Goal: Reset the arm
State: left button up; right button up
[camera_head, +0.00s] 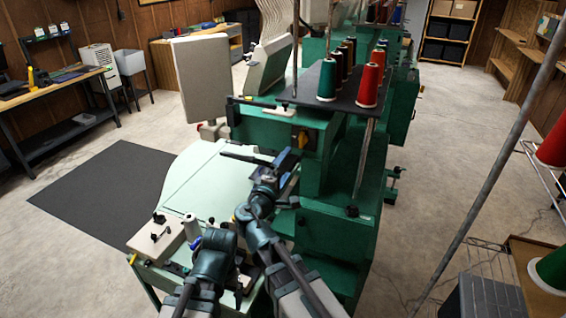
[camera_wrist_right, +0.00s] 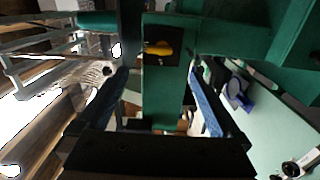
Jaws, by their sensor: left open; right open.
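My right gripper (camera_head: 262,161) is open over the pale green tabletop (camera_head: 192,180), in front of the green embroidery machine (camera_head: 325,225). In the right wrist view its two fingers (camera_wrist_right: 155,85) stand apart with nothing held between them. Beyond them show a green upright and a yellow switch (camera_wrist_right: 158,48) on a dark plate. The same switch (camera_head: 301,138) shows in the head view.
A white spool (camera_head: 192,226) and small parts stand on the table's near left corner. Thread cones, including a red one (camera_head: 369,86), stand on the dark rack above. A grey pole (camera_head: 490,185) rises at right. Bare floor (camera_head: 455,130) lies right of the machine.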

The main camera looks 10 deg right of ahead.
aim_at(300, 142)
jog(key=x, duration=1.4)
jog(key=shift+s+a, duration=0.1)
jog(key=shift+s, duration=0.05)
jog(key=v, duration=1.4)
jog(key=x, duration=1.4)
jog(key=shift+w, duration=0.25)
jog(key=n, duration=0.3)
jog(key=shift+s+r, duration=0.1)
jog(key=n, duration=0.5)
jog(key=shift+a, duration=0.15)
jog(key=shift+a+n, duration=0.15)
jog(key=shift+n, duration=3.75)
